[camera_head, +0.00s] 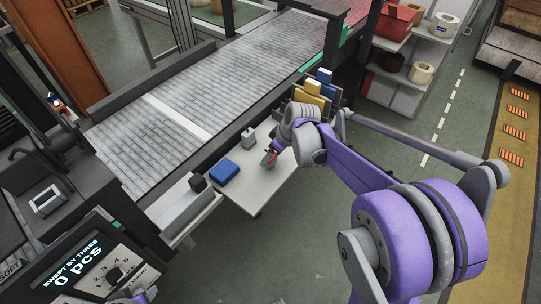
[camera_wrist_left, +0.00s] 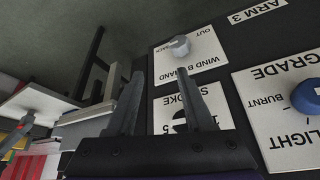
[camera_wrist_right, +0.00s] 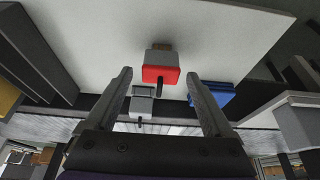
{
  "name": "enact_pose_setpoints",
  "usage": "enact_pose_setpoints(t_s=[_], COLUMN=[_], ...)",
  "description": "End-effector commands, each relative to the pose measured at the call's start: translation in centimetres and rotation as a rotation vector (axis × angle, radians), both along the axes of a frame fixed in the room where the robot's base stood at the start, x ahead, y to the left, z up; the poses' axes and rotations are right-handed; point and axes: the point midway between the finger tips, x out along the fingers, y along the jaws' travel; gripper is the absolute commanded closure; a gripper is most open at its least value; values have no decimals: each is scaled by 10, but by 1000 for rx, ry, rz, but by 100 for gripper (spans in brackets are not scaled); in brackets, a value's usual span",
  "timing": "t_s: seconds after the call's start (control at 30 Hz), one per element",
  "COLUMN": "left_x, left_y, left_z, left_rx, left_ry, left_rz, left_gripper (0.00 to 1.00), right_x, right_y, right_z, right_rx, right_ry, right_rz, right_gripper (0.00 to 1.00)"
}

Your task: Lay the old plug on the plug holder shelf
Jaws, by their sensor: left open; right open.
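A plug-like block with a red face and grey-brown body, likely the old plug (camera_wrist_right: 160,74), is on or just over the white shelf (camera_wrist_right: 235,35). It also shows in the head view (camera_head: 271,157). My right gripper (camera_wrist_right: 159,76) is open, its fingers on either side of the red block with gaps showing; neither finger visibly touches it. In the head view the white shelf (camera_head: 262,192) lies beside the conveyor, and my right wrist partly covers it. My left gripper (camera_wrist_left: 162,82) is open and empty in front of a control panel.
A blue box (camera_head: 225,171) and a small grey block (camera_head: 248,137) stand on the shelf. Yellow and blue blocks (camera_head: 308,86) sit in a rack behind my right wrist. A knob panel (camera_wrist_left: 190,60) is close to the left fingers. The floor right of the shelf is clear.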

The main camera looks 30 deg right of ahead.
Motion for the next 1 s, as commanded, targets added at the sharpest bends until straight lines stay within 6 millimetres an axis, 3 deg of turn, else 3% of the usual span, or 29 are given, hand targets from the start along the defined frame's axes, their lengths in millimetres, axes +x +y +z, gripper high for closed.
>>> enact_pose_setpoints(t_s=[0.3, 0.57, 0.73, 0.9, 1.0], left_x=[2, 3, 2, 2, 2], left_y=[0, 0, 0, 0, 0], left_z=[9, 11, 11, 11, 11], left_rx=[0, 0, 0, 0, 0], left_ry=[-4, -5, -5, -5, -5], left_rz=[0, 0, 0, 0, 0], left_gripper=[48, 48, 48, 48, 48], right_x=[-25, -36, -71, -135, -169], right_y=[-10, -10, 26, 73, 91], right_z=[64, 87, 82, 62, 47], right_rx=[0, 0, -8, -15, -10], right_ry=[0, 1, 12, 2, -17], right_rz=[-1, -4, -72, -208, -280], right_gripper=[13, 13, 13, 13, 13])
